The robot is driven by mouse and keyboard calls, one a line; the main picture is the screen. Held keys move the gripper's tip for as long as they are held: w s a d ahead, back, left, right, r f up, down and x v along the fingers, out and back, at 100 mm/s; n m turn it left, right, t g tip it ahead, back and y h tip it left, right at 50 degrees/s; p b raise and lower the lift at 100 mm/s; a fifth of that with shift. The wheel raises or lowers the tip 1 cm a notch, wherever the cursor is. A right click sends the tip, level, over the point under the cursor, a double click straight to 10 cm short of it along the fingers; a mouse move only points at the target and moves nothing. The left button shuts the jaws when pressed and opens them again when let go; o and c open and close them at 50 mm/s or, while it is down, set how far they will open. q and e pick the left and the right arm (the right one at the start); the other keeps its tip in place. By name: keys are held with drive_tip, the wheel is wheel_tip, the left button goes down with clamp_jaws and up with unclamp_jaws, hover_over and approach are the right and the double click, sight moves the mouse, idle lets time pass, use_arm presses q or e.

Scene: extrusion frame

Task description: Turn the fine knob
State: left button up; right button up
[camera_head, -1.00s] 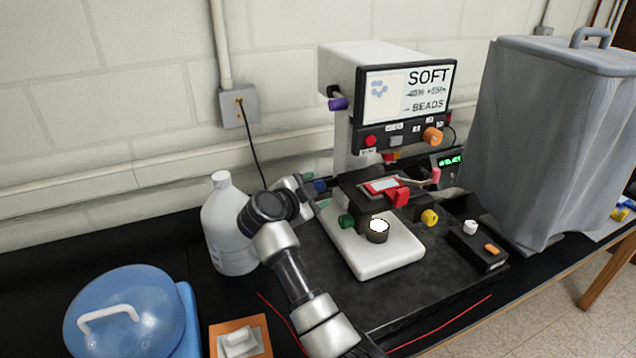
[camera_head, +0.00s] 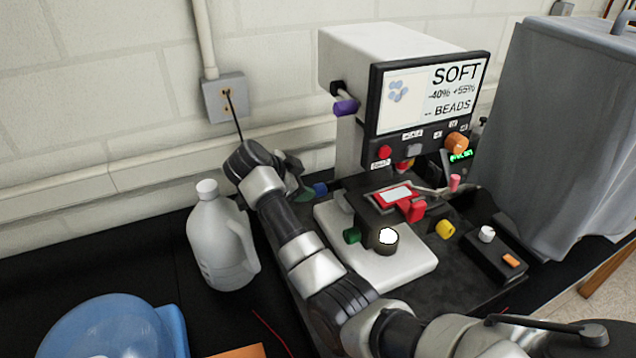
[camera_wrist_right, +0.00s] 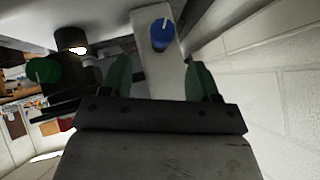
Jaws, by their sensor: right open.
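The microscope-like machine (camera_head: 345,120) stands on the bench with several coloured knobs. A blue knob (camera_head: 320,189) sits low on its left side, partly behind my right arm. In the right wrist view the blue knob (camera_wrist_right: 162,35) has a white mark and lies ahead, between the lines of the two green fingers. My right gripper (camera_wrist_right: 160,72) is open and empty, a short way from it. In the head view the right gripper (camera_head: 302,188) is partly hidden by its own wrist. A green knob (camera_head: 352,235) is nearer the front. No label shows which knob is fine.
A white jug (camera_head: 215,245) stands left of my right arm. A blue dome (camera_head: 110,330) is at the front left. A grey covered box (camera_head: 575,140) stands at right. A control box (camera_head: 490,258) lies on the bench right of the stage. The wall is close behind.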

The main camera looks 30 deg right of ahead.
sight(317, 187)
drive_tip(key=p+x, duration=0.1)
drive_tip(key=x, duration=0.4)
drive_tip(key=shift+w+d, duration=0.1)
drive_tip(key=shift+d, duration=0.15)
drive_tip(key=p+x, duration=0.1)
drive_tip(key=x, duration=0.1)
drive_tip(key=shift+w+d+f, duration=0.1)
drive_tip(key=shift+d+f, duration=0.05)
drive_tip(key=shift+f, duration=0.15)
drive_tip(key=shift+c, duration=0.4)
drive_tip(key=c, duration=0.8)
use_arm(q)
drive_tip(key=shift+s+r, duration=0.2)
drive_tip(key=shift+r, duration=0.95)
use_arm(e)
drive_tip(key=shift+c, duration=0.2)
